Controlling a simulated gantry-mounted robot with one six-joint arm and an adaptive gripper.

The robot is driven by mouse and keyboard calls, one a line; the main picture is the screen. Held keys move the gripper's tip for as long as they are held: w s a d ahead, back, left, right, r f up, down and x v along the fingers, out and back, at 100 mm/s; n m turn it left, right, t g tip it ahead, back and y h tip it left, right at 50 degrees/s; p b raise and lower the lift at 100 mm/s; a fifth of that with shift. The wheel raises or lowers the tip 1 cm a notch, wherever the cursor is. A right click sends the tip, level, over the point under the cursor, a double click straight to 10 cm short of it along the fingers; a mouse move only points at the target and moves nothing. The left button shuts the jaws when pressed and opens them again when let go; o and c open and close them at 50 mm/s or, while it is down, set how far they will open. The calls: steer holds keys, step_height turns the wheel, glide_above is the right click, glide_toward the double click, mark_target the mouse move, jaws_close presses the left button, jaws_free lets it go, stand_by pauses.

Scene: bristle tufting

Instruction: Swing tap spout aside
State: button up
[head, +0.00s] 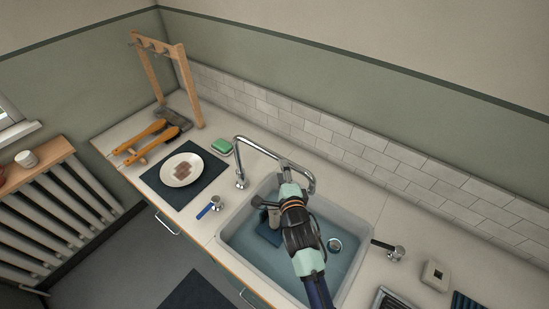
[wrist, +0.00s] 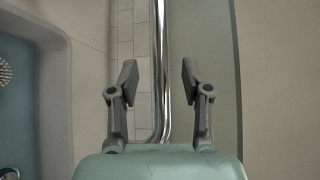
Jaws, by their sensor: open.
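The chrome tap spout (head: 262,149) rises from its base on the counter at the sink's left and arches over the back of the sink. My gripper (head: 284,165) is at the spout's far half, above the sink, and partly hides it. In the wrist view the spout (wrist: 160,60) runs between the two fingers of my gripper (wrist: 158,75). The fingers are open, with a visible gap on both sides of the tube. The fingertips are small and hard to make out in the head view.
The sink (head: 226,238) holds a dark blue item (head: 268,236) and a drain (head: 335,245). A green sponge (head: 222,146) and a plate (head: 181,170) are at left. The tiled wall (head: 330,140) stands close behind.

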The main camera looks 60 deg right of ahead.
mark_target(278, 157)
steer(key=x, duration=0.7)
steer(key=shift+r, duration=0.1)
jaws_close()
